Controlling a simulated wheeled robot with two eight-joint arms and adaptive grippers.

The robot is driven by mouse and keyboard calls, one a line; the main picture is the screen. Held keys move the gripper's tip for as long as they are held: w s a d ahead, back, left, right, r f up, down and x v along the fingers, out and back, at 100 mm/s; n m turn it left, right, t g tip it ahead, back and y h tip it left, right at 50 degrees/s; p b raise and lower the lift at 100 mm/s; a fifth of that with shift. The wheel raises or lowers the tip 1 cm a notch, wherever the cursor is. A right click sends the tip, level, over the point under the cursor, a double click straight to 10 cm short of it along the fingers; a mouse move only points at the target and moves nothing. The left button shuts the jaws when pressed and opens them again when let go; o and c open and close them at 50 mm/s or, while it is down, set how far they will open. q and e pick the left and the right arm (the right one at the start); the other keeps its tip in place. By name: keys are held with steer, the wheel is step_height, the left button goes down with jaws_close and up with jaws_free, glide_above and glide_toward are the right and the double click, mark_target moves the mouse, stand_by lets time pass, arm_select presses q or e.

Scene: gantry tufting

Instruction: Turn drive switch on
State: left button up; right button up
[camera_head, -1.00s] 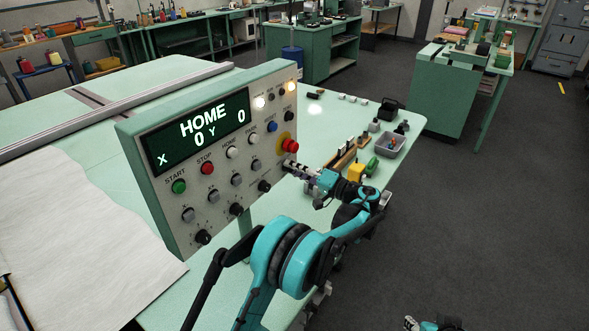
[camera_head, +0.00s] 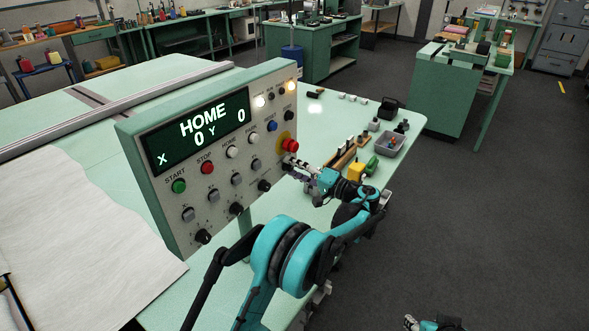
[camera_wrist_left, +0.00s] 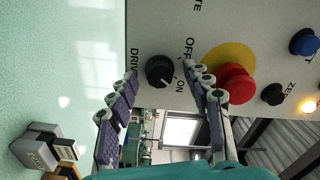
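The drive switch (camera_wrist_left: 159,71) is a round black knob on the grey control panel, with DRIVE, OFF and ON printed around it in the left wrist view. A pale pointer mark shows on it, but I cannot tell its exact setting. My left gripper (camera_wrist_left: 162,92) is open, one finger on each side of the knob, with visible gaps. In the head view my left gripper (camera_head: 290,167) is at the panel's lower right edge and hides the switch. My right gripper (camera_head: 410,323) is partly visible at the bottom edge, too small to judge its opening.
A red emergency button (camera_wrist_left: 235,84) on a yellow disc is close beside one left finger. The control panel (camera_head: 165,215) also bears coloured buttons, several knobs and a display reading HOME. A grey bin (camera_head: 388,144) and small items lie on the green table right of the panel.

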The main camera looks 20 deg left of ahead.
arm_select(q)
steer(key=v, duration=1.2)
